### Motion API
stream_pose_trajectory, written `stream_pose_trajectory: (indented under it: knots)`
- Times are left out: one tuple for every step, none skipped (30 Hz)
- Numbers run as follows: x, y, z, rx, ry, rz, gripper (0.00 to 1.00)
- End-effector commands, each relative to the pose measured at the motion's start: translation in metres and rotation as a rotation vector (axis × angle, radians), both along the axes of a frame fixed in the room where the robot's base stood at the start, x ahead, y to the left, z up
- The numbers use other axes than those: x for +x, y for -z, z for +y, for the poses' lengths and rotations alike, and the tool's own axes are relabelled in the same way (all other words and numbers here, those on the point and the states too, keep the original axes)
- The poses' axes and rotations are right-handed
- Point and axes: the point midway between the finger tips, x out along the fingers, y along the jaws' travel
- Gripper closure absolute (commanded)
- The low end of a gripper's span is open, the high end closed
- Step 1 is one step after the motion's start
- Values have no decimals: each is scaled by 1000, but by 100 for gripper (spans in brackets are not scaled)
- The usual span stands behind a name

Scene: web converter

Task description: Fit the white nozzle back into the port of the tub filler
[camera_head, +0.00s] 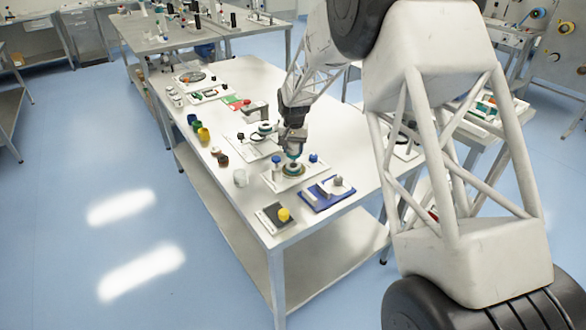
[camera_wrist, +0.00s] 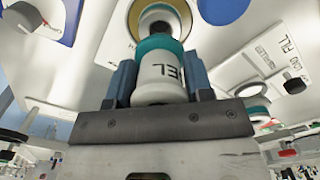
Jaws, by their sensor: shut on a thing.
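In the wrist view, my gripper (camera_wrist: 161,82) is shut on the white nozzle (camera_wrist: 160,92), a white cylinder with a teal band and dark letters. Its far white end lies in front of a yellow-rimmed round port (camera_wrist: 136,20). In the head view, my gripper (camera_head: 293,146) points down over the tub filler (camera_head: 283,186), a white plate with a round teal and tan piece (camera_head: 291,170) and two blue-topped parts. The nozzle (camera_head: 294,155) is upright there. I cannot tell whether its tip is inside the port or just above it.
A blue tray (camera_head: 318,203) and a dark plate with a yellow knob (camera_head: 284,214) lie in front. Another white plate (camera_head: 258,148) is behind.

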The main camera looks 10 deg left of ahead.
Motion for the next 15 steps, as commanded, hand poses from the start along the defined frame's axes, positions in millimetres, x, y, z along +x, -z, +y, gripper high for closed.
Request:
stream_pose_trajectory:
  knots:
    - [0,-3,0,0,0,-1,94]
    - [0,-4,0,0,0,-1,94]
    - [0,-6,0,0,0,-1,94]
    - [0,-8,0,0,0,-1,94]
    - [0,-10,0,0,0,-1,94]
    - [0,-12,0,0,0,0,94]
    - [0,-13,0,0,0,0,94]
    - [0,-15,0,0,0,0,94]
    - [0,-18,0,0,0,0,94]
    - [0,-19,0,0,0,0,94]
    - [0,-21,0,0,0,0,94]
    - [0,-23,0,0,0,-1,94]
    - [0,-25,0,0,0,-1,94]
    - [0,-27,0,0,0,-1,94]
    - [0,-29,0,1,0,-1,94]
